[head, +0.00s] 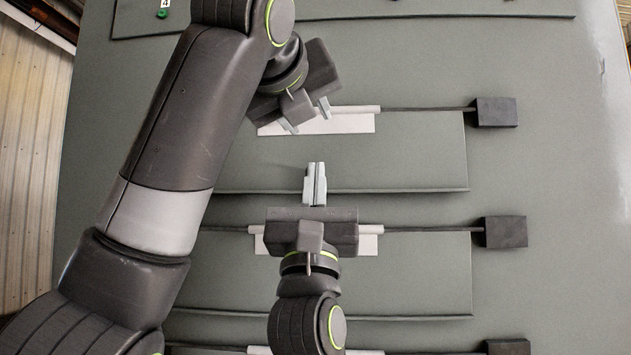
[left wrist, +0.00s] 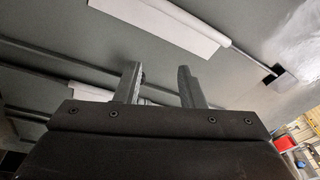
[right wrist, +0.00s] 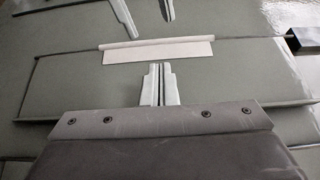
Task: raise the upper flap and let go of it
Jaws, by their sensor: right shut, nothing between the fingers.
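The upper flap (head: 420,150) is a grey-green panel with a pale strip (head: 350,122) and a thin rod along its top edge. It lies about flat against the board, and it also shows in the right wrist view (right wrist: 240,80). My left gripper (head: 307,116) is open, with its fingers apart in front of the pale strip; it also shows in the left wrist view (left wrist: 160,68). My right gripper (head: 314,172) is shut and empty, with its tips over the lower part of this flap; contact is unclear. The left arm hides the flap's left end.
A dark block (head: 495,112) sits at the rod's right end. A similar flap (head: 420,275) with its own block (head: 505,231) is below, and another lies at the bottom edge. A plate (head: 400,10) crosses the top. The board's right side is clear.

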